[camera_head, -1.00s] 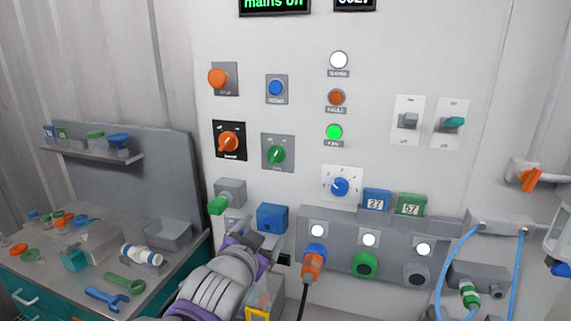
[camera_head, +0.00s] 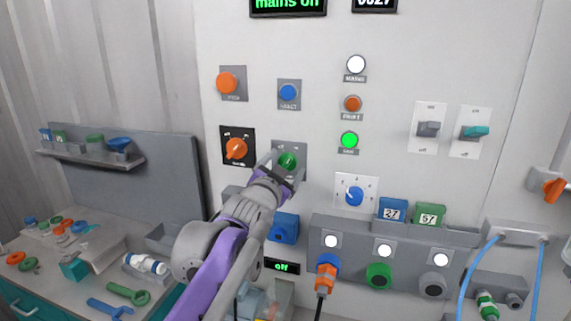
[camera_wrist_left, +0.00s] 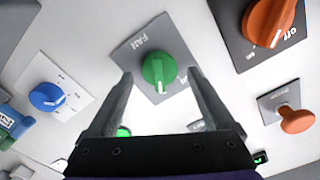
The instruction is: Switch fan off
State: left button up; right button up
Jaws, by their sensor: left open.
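The fan switch is a green rotary knob (camera_head: 287,161) on a grey plate on the white wall panel. In the left wrist view the knob (camera_wrist_left: 159,70) sits beside the word FAN, with a white pointer mark on it. My left gripper (camera_head: 279,168) is at the knob in the head view, partly covering its plate. In the wrist view the open fingers (camera_wrist_left: 162,95) stand to either side of the knob, with nothing held. Whether they touch it I cannot tell. A green lamp (camera_head: 349,140) is lit on the panel. My right gripper is not in view.
An orange rotary switch (camera_head: 236,149) is close left of the knob. A blue button (camera_head: 288,92) is above, and a blue dial (camera_head: 354,196) is at lower right. Two toggle switches (camera_head: 428,129) are further right. A cluttered bench (camera_head: 60,262) stands at left.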

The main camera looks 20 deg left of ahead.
pick_arm(q)
jog(key=shift+w, duration=0.2)
jog(key=c, duration=1.3)
jog(key=shift+c, duration=0.2)
jog(key=shift+n, duration=0.4)
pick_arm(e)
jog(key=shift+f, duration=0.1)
pick_arm(q)
jog(key=n+b, duration=0.1)
jog(key=n, duration=0.4)
jog(key=shift+a+n, duration=0.1)
jog(key=shift+n, duration=0.2)
jog(key=n+b, duration=0.1)
jog(key=n, duration=0.4)
jog(key=shift+a, duration=0.1)
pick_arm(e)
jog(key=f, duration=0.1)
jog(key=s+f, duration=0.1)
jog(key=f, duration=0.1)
pick_arm(q)
jog(key=shift+n+b, duration=0.3)
jog(key=shift+n, duration=0.1)
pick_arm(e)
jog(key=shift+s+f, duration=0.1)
